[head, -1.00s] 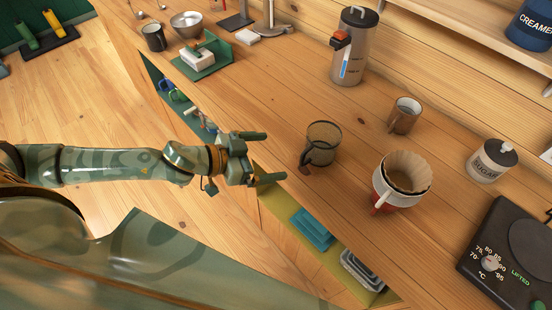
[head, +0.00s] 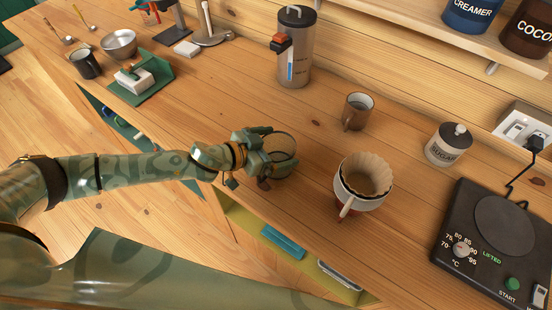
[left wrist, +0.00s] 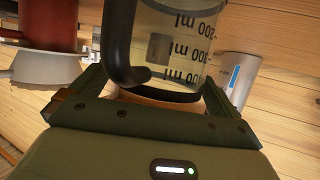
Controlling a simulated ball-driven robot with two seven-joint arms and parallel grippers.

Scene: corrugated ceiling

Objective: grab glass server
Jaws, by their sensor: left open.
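The glass server (head: 284,157) is a clear vessel with a dark rim and dark handle. It stands upright on the wooden counter near its front edge. My left gripper (head: 266,151) is at its left side with the fingers open around it. The left wrist view shows the server (left wrist: 180,45) close up, with ml marks and its dark handle, between the two green fingers of my left gripper (left wrist: 152,88). Whether either finger touches the glass I cannot tell. My right gripper is not in view.
A white dripper with a paper filter (head: 363,182) stands close to the right of the server. A brown mug (head: 357,111) and a tall metal dispenser (head: 294,50) stand behind. A sugar jar (head: 447,145) and a black hot plate (head: 500,245) are at the right.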

